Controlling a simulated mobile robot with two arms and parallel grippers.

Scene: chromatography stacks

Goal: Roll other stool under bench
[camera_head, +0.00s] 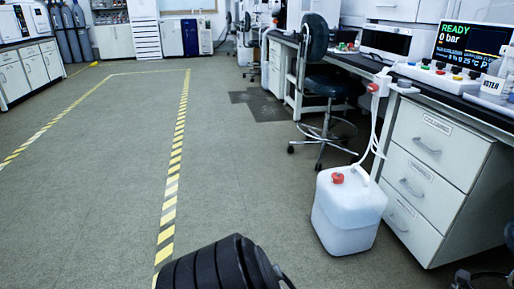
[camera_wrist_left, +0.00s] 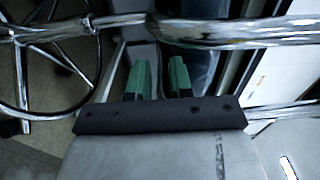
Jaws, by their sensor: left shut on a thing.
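A stool with a dark seat (camera_head: 328,86), an upright backrest and a chrome ring base on casters stands at the bench front in the head view, partly in the opening under the bench. Part of another dark stool (camera_head: 510,235) shows at the lower right edge; most of it is cut off. In the left wrist view, my left gripper (camera_wrist_left: 160,70) has green fingertips at a thick chrome stool tube (camera_wrist_left: 225,31) and is shut on it. A chrome ring and a caster lie to its left. I cannot tell which stool this is. My right gripper is not in view.
The bench (camera_head: 440,102) runs along the right with white drawers (camera_head: 424,185) below. A white carboy (camera_head: 348,212) with a red cap and tubing stands on the floor before them. A dark floor mat (camera_head: 262,104) lies left of the stool. The floor inside the yellow-striped tape (camera_head: 172,185) is clear.

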